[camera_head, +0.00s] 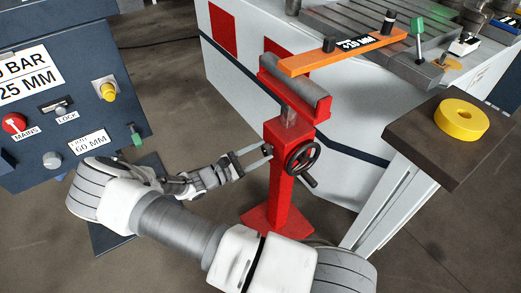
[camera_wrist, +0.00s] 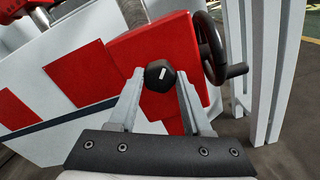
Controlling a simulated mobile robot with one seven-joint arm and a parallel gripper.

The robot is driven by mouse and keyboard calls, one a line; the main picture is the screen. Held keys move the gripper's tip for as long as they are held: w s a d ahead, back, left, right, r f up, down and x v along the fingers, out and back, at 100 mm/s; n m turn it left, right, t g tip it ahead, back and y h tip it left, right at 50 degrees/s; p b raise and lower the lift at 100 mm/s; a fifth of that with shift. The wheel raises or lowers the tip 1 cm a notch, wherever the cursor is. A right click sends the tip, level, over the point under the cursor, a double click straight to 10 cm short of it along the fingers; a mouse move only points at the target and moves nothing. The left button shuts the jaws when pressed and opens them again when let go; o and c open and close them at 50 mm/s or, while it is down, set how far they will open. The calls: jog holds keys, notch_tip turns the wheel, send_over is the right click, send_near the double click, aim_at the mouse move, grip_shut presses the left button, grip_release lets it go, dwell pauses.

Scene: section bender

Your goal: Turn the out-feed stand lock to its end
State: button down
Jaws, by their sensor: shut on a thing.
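The out-feed stand (camera_head: 281,185) is a red post with a grey roller (camera_head: 296,88) on top, standing on the floor mid-picture in the head view. Its lock (camera_wrist: 160,76) is a dark hexagonal knob with a white mark, on the red block (camera_wrist: 160,45) in the wrist view. My gripper (camera_wrist: 159,82) is shut on this knob, with one grey finger on each side of it. In the head view my gripper (camera_head: 262,151) reaches the post from the left, and the knob is mostly hidden between the fingers.
A black handwheel (camera_head: 303,158) with a handle sits on the stand just right of the lock; it also shows in the wrist view (camera_wrist: 212,50). A dark control cabinet (camera_head: 60,90) stands left. A small table (camera_head: 420,135) with a yellow ring (camera_head: 462,119) stands right.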

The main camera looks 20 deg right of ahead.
jog(key=n+p, duration=0.2)
jog(key=n, duration=0.2)
jog(key=shift+n+p, duration=0.6)
jog(key=shift+n, duration=1.2)
jog(key=shift+c, duration=1.7)
grip_release()
jog(key=s+a+p, duration=0.1)
jog(key=s+a, duration=0.2)
jog(key=a, duration=1.4)
jog(key=shift+s, duration=0.15)
